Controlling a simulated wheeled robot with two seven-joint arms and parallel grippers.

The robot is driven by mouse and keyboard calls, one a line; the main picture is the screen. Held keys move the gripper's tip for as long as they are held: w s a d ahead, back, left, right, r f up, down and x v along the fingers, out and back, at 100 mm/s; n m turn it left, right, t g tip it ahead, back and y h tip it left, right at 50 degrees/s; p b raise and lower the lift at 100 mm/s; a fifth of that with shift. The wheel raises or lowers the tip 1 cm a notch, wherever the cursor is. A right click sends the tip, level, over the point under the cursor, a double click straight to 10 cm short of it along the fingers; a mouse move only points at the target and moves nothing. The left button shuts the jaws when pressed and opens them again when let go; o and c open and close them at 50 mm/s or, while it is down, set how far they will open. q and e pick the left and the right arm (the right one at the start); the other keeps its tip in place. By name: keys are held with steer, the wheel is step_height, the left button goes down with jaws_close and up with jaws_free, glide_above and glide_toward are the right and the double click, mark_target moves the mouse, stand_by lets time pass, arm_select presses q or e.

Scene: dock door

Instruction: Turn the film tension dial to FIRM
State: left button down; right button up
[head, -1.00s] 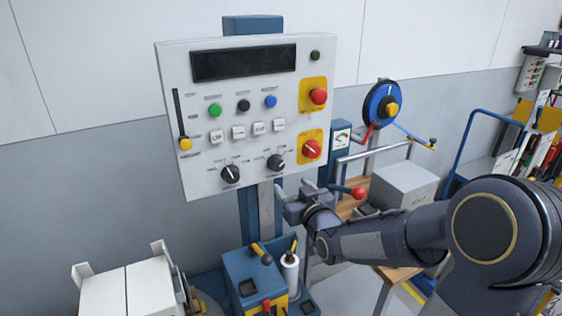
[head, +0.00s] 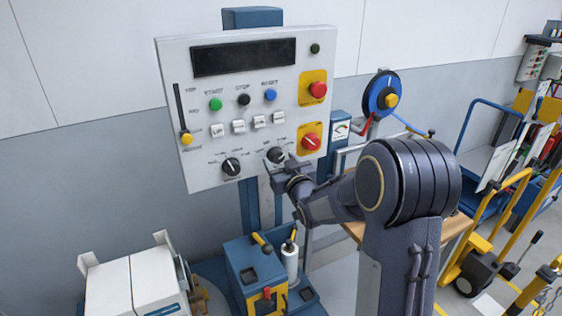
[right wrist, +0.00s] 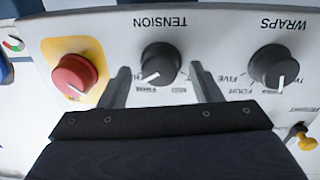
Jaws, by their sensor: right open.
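The film tension dial (head: 276,155) is a black knob at the lower right of the white control panel (head: 200,110). In the right wrist view, which is upside down, the tension dial (right wrist: 160,62) sits under the word TENSION. Its white pointer aims at the lower left there, toward a blurred label. My right gripper (head: 282,167) is at the panel's lower edge, just at this dial. In the wrist view its open fingers (right wrist: 160,74) stand on either side of the dial, with visible gaps. My left gripper is not in view.
The WRAPS dial (right wrist: 273,66) is beside the tension dial. A red knob on a yellow plate (right wrist: 75,75) is on the other side, close to one finger. A blue machine base (head: 245,270) with a white roll (head: 290,262) stands below the panel.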

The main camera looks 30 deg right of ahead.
steer(key=c, duration=1)
steer(key=shift+f+n+b, duration=0.15)
steer(key=shift+n+b, duration=0.15)
steer(key=shift+b, duration=0.2)
steer(key=n+b, duration=0.3)
steer(key=b, duration=0.1)
steer(key=shift+f, duration=0.15)
steer(key=n+b, duration=0.3)
steer(key=shift+t, duration=0.3)
steer(key=shift+n+y+b, duration=0.3)
steer(key=shift+n+b, duration=0.35)
steer(key=shift+n, duration=0.15)
steer(key=shift+r, duration=0.2)
steer(key=o, duration=1)
